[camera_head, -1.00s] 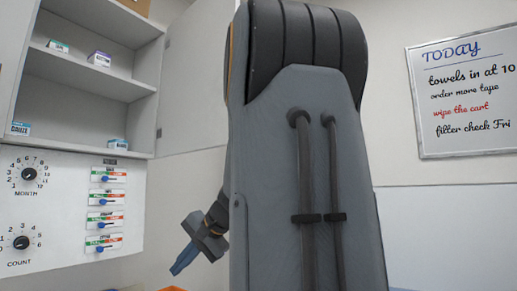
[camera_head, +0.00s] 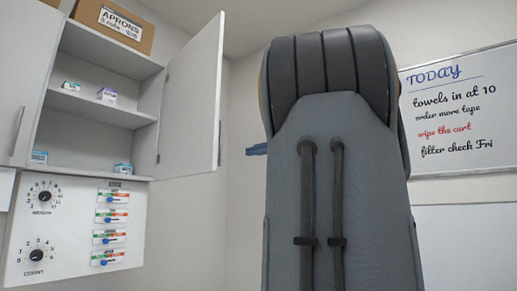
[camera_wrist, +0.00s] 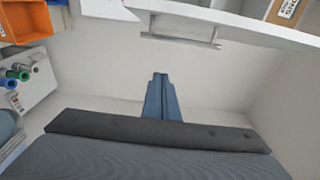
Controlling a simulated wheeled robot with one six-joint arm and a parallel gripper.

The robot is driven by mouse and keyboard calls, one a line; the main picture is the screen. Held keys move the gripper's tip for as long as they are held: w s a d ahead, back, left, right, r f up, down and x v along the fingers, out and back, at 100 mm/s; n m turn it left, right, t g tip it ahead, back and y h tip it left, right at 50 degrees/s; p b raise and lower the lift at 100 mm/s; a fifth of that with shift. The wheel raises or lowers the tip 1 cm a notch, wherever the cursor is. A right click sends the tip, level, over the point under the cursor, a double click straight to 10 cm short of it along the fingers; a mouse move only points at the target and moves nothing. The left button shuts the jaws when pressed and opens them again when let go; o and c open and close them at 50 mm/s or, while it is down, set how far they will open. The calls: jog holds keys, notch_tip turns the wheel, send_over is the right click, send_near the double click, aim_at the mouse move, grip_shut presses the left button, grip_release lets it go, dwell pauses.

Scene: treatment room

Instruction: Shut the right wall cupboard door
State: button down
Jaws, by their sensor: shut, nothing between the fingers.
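The right wall cupboard door (camera_head: 190,105) is a pale grey panel, standing open and swung out to the right of the shelves in the head view. A slim handle (camera_head: 219,133) shows near its free edge. In the wrist view a white door edge (camera_wrist: 255,31) with a bar handle (camera_wrist: 180,41) lies beyond my gripper. My gripper (camera_head: 250,151) shows only as blue fingertips right of the door, the rest hidden behind my grey arm. In the wrist view my gripper (camera_wrist: 160,76) is shut and empty, apart from the handle.
The open shelves (camera_head: 105,105) hold several small boxes. A cardboard aprons box (camera_head: 112,24) sits on top. A panel of dials and sliders (camera_head: 75,230) is below. In the wrist view an orange bin (camera_wrist: 25,22) is at upper left. A whiteboard (camera_head: 460,115) hangs at right.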

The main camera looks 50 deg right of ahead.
jog(key=w+a+p, duration=0.3)
jog(key=w, duration=0.4)
jog(key=shift+w+a+p, duration=0.25)
jog(key=shift+p, duration=0.1)
jog(key=shift+a+f, duration=0.1)
